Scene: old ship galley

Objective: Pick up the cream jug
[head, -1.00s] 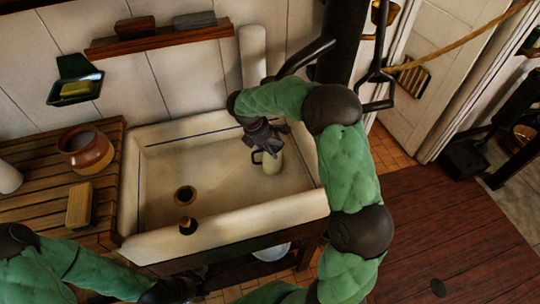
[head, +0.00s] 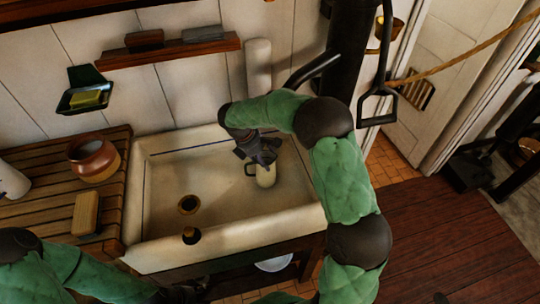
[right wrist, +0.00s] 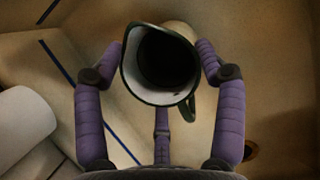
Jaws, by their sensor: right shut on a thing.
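The cream jug (head: 266,176) is pale with a dark handle on its left side. It is upright over the right part of the sink basin; I cannot tell if its base touches the bottom. My right gripper (head: 261,156) is shut on its upper part from above. In the right wrist view, the jug's dark open mouth (right wrist: 163,68) sits between the purple fingers of the right gripper (right wrist: 160,50), with its handle at lower right. My left gripper (head: 182,292) is low in the head view, before the sink; its fingers are too dark to read.
The white sink (head: 228,244) has raised walls, a drain (head: 188,204) and a dark plug-like knob (head: 191,236) at its front. A slatted board (head: 40,212) at left bears a brown pot (head: 94,160) and a wooden block (head: 86,213). A shelf (head: 170,50) hangs above.

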